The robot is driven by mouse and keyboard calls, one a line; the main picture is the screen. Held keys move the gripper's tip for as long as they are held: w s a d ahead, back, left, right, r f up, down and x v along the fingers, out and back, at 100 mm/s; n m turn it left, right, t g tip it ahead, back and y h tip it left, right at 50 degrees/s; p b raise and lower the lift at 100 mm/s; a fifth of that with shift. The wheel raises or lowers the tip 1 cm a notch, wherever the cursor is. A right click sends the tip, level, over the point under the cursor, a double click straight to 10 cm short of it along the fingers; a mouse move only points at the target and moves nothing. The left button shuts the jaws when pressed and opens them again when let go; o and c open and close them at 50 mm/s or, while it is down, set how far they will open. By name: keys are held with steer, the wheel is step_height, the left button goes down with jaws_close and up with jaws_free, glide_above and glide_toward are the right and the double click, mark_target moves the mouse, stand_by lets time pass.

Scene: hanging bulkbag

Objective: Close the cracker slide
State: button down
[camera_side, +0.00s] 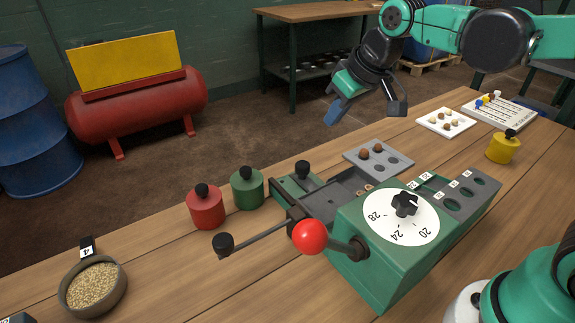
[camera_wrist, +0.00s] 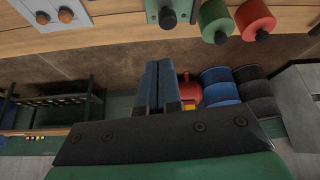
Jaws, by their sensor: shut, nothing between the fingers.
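The cracker is a green box (camera_side: 405,262) on the bench with a white numbered dial (camera_side: 390,222) and a red-ball lever (camera_side: 309,237). Its dark slide channel (camera_side: 345,187) extends from the box's back left side. A green block with a black knob (camera_side: 302,172) sits at the channel's far end, apart from the box, with an open gap between. A knob on a green block also shows at the top of the wrist view (camera_wrist: 168,17). My gripper (camera_side: 336,111) is shut and empty, above and beyond the bench's back edge; its blue fingers lie together in the wrist view (camera_wrist: 158,86).
Red (camera_side: 206,208) and green (camera_side: 247,188) canisters stand left of the slide. A grey nut tray (camera_side: 398,167) lies behind the box. A grain bowl (camera_side: 93,287) is front left; a yellow canister (camera_side: 503,148) is right.

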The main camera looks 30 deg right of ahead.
mark_target(312, 192)
steer(key=w+a+f+n+g, duration=0.1)
steer(key=w+a+f+g, duration=0.15)
steer(key=w, duration=0.55)
steer(key=shift+t, duration=0.35)
steer(key=x, duration=0.9)
steer(key=shift+w+a, duration=0.25)
steer(key=shift+w, duration=0.05)
steer(key=shift+s+f, duration=0.15)
steer(key=shift+f, duration=0.1)
steer(key=shift+s+d+r, duration=0.1)
steer(key=shift+s+d, duration=0.15)
steer(key=shift+s, duration=0.6)
steer(key=shift+s+d, duration=0.25)
steer(key=shift+s, duration=0.65)
steer(key=s, duration=0.8)
steer(key=shift+s, duration=0.1)
